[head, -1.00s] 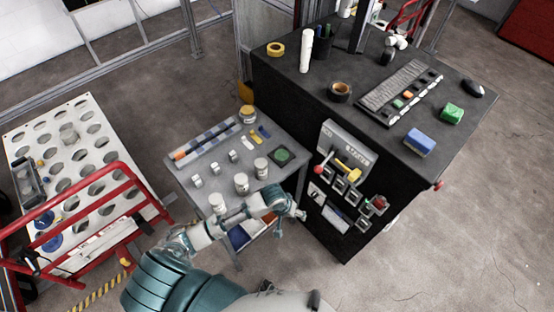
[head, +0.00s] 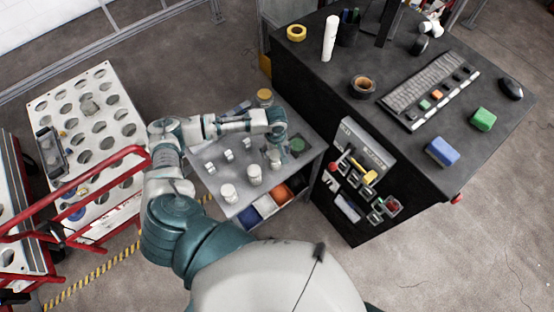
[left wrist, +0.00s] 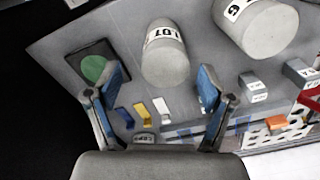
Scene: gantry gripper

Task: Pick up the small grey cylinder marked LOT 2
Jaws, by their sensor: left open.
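In the left wrist view a grey cylinder (left wrist: 166,62) with a white label reading LOT stands just beyond my left fingertips; I cannot read its number surely. A second grey cylinder (left wrist: 268,30) with a partly cut-off label stands to its right. In the head view, grey cylinders (head: 254,175) and (head: 228,193) stand on the small grey table (head: 222,178), and another (head: 274,158) is partly hidden below my left gripper (head: 277,143). My left gripper (left wrist: 158,92) is open, with nothing between its blue-padded fingers. My right gripper is not in view.
A black pad with a green disc (head: 297,146) lies right of the gripper. Small grey blocks (head: 229,156) stand on the table's left part. A yellow-lidded jar (head: 264,97) is at the back. The black cabinet (head: 345,130) rises close on the right.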

